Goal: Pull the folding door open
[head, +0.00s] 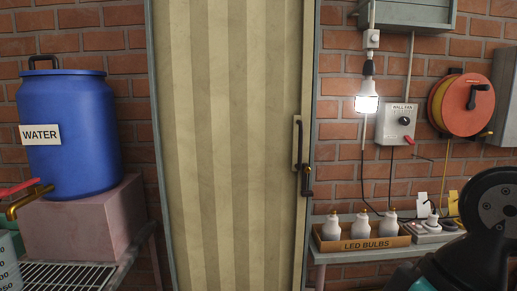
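The folding door (225,150) is a tall beige panel with vertical stripes, set in a grey-green frame between brick walls. It looks closed across its frame. A dark handle (299,139) on a pale plate sits near its right edge, with a second dark fitting (307,181) just below it. My arm shows at the lower right as dark rounded links, well right of the door and handle. My gripper is not in this view, so its state and its place relative to the handle cannot be seen.
A shelf right of the door holds a box of LED bulbs (361,242) and a power strip (431,231). A lit bulb (367,103), a wall fan control (397,123) and an orange cable reel (466,104) hang above. Left, a blue water barrel (67,135) stands on a pinkish block (83,222).

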